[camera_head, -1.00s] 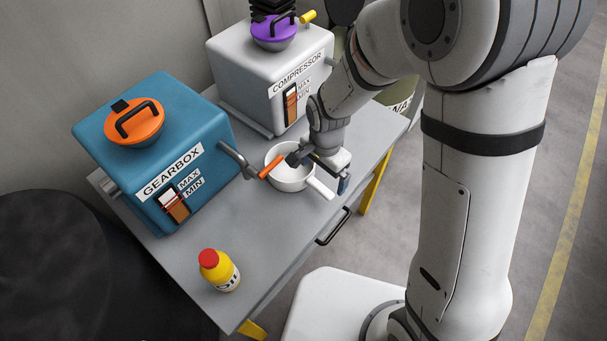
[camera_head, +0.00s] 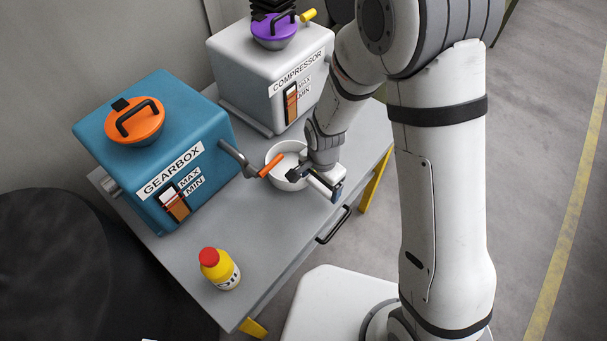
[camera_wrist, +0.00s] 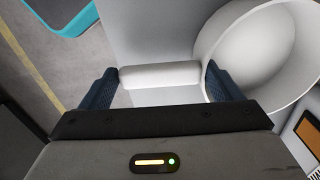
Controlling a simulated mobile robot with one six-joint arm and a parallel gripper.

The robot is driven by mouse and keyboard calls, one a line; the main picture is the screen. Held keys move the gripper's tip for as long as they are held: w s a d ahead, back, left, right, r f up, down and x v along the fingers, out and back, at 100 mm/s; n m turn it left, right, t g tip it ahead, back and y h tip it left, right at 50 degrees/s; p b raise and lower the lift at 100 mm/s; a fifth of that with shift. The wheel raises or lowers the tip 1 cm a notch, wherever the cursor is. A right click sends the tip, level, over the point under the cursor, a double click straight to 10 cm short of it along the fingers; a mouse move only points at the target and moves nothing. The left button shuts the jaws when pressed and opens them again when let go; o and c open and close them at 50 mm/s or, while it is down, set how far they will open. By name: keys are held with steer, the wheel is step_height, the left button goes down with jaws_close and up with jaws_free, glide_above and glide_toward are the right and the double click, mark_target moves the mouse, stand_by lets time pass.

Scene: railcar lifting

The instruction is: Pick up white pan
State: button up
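The white pan (camera_head: 278,184) stands on the grey table, in front of the compressor. Its round bowl also fills the upper right of the wrist view (camera_wrist: 262,60). My gripper (camera_head: 317,181) is low over the pan's handle side and hides most of the handle in the head view. In the wrist view my gripper (camera_wrist: 160,88) has its two dark blue fingers wide apart. The white handle (camera_wrist: 160,75) lies between them, running across the gap. The right finger is beside the pan's wall. I cannot tell whether either finger touches the pan.
The blue gearbox (camera_head: 150,150) has a crank lever with an orange grip (camera_head: 271,165) reaching over the pan's left rim. The white compressor (camera_head: 265,75) stands behind. A yellow bottle (camera_head: 222,271) with a red cap stands on the table (camera_head: 270,235) at front. The table's middle is clear.

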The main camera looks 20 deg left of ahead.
steer(key=c, duration=0.7)
steer(key=shift+r, duration=0.1)
